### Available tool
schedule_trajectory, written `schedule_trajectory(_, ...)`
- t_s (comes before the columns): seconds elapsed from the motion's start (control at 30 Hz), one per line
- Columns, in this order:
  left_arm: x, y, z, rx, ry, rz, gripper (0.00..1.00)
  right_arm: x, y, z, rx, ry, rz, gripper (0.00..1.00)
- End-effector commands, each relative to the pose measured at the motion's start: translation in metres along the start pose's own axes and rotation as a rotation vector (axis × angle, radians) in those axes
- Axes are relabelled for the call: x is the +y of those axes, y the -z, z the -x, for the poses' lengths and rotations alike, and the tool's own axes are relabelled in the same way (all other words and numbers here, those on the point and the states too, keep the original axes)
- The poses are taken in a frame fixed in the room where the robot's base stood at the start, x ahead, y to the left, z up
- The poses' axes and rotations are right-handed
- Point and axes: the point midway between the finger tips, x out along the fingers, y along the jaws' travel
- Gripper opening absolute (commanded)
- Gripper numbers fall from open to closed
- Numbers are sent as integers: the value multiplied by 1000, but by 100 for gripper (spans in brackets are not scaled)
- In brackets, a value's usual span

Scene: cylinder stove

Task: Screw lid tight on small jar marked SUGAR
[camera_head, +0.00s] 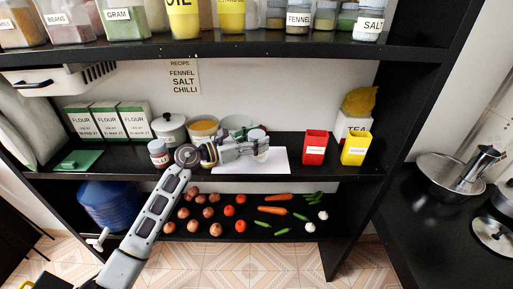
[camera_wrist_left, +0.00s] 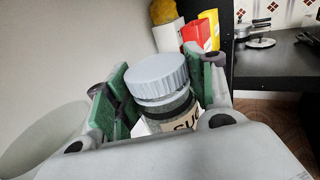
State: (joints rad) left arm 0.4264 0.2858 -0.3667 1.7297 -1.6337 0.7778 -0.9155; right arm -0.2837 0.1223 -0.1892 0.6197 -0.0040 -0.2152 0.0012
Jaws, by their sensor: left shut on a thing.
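The small jar (camera_wrist_left: 184,113) shows in the left wrist view with a pale label, of which only the letters "SU" can be read. A grey-blue ribbed lid (camera_wrist_left: 160,78) sits on its top; how tightly it is seated cannot be told. My left gripper (camera_wrist_left: 160,100) is shut on the jar, with green finger pads on either side. In the head view my left gripper (camera_head: 251,148) reaches across the middle shelf from the left, with the jar (camera_head: 262,153) at its fingertips and the lid (camera_head: 257,134) on top. My right gripper is not in view.
A white sheet (camera_head: 275,166) lies on the shelf under the gripper. A red box (camera_head: 314,148) and a yellow box (camera_head: 353,149) stand to the right. Another small jar (camera_head: 158,153), a lidded pot (camera_head: 169,128) and an ochre-topped bowl (camera_head: 203,127) stand left. The upper shelf (camera_head: 240,50) hangs above.

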Motion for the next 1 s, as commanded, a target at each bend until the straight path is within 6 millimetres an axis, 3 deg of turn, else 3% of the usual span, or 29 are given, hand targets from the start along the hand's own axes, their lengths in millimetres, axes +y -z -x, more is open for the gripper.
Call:
schedule_trajectory(0.3, 0, 30, 0, -1, 0, 4, 0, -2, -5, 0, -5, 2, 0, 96)
schedule_trajectory(0.87, 0, 36, 0, -1, 0, 1, 0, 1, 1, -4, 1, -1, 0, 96)
schedule_trajectory(0.9, 0, 36, 0, 0, 0, 1, 58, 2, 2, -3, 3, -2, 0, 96)
schedule_trajectory(1.0, 0, 36, 0, 0, 0, 1, 71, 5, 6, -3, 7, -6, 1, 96)
